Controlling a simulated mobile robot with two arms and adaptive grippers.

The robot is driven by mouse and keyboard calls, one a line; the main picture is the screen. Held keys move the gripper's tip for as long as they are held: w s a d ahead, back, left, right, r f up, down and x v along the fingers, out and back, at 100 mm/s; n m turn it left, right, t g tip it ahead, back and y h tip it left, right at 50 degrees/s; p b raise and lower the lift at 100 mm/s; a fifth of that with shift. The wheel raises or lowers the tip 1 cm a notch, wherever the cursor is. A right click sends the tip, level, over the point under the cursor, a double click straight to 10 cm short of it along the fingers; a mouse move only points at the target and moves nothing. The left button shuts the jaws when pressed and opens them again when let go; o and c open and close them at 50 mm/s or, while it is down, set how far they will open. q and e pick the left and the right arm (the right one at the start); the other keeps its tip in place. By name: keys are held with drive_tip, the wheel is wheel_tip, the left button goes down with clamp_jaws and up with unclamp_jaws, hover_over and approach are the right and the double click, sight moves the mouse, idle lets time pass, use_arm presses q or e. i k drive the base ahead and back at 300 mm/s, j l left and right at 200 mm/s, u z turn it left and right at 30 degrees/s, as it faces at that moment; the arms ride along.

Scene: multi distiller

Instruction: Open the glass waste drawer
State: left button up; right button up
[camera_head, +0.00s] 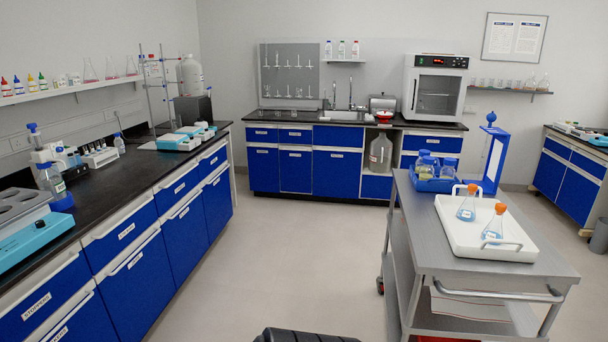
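Blue drawers with white labels run along the left bench, among them a near drawer (40,305), a second drawer (122,232), a third drawer (180,187) and a far drawer (214,160). The back bench also has labelled blue drawers, at its left (262,134), beside that (296,136) and at its right (432,143). All of these look shut. The labels are too small or slanted to read surely, so I cannot tell which one is the glass waste drawer. Neither of my grippers is in view.
A grey metal cart (420,220) stands at the right, holding a white tray (475,240) with two orange-capped flasks and a blue rack (433,180) of bottles. The floor (270,245) between the left bench and the cart is clear. Another blue cabinet (570,175) stands far right.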

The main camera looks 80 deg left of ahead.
sight(295, 162)
drive_tip(key=u, duration=2.85)
drive_tip(key=i, duration=4.65)
drive_tip(key=i+z, duration=0.25)
drive_tip(key=i, duration=1.8)
